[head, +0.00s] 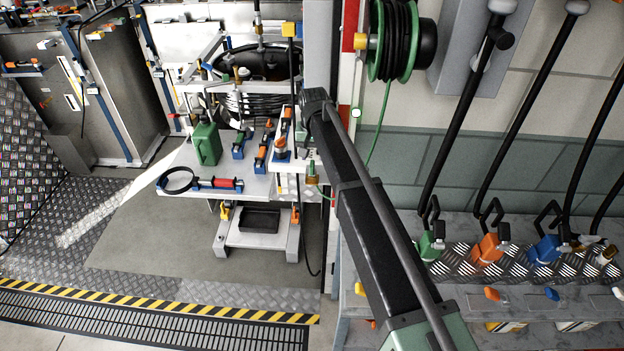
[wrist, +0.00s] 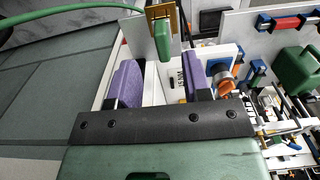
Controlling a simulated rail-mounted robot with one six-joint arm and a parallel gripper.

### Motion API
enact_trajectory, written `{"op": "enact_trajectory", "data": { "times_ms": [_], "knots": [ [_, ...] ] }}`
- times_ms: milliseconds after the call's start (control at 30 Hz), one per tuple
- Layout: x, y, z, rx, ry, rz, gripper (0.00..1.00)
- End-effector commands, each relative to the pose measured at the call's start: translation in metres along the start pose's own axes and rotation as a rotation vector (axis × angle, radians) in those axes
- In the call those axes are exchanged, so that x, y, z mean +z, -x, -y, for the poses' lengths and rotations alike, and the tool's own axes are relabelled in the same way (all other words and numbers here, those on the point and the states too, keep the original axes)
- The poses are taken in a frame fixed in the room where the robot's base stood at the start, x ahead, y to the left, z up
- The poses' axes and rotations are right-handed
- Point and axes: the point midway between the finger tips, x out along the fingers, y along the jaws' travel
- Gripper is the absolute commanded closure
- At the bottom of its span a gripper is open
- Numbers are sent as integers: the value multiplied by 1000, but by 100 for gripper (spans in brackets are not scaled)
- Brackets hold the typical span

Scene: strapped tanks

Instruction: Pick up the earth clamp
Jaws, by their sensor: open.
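The earth clamp (head: 312,174) hangs at the right edge of the workbench, at the end of a thin green cable. It is brass-coloured with a green handle, and it shows at the top middle of the wrist view (wrist: 163,38). My gripper (wrist: 160,78) is open, with two purple fingers apart and nothing between them. The green handle lies just beyond the fingertips, in line with the gap, and no touch shows. In the head view I cannot make out my gripper's fingers.
The green cable runs up to a reel (head: 395,40) on the wall. A white box (wrist: 218,55) stands close by the right finger.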

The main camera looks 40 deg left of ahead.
Motion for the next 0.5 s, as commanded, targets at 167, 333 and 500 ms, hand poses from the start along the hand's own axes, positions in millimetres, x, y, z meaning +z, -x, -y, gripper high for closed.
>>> {"op": "enact_trajectory", "data": {
  "times_ms": [167, 333, 500],
  "knots": [
    [0, -11, 1, 0, 0, 0, 55],
    [0, -47, 4, 0, 0, 0, 55],
    [0, -54, 4, 0, 0, 0, 55]
  ]
}}
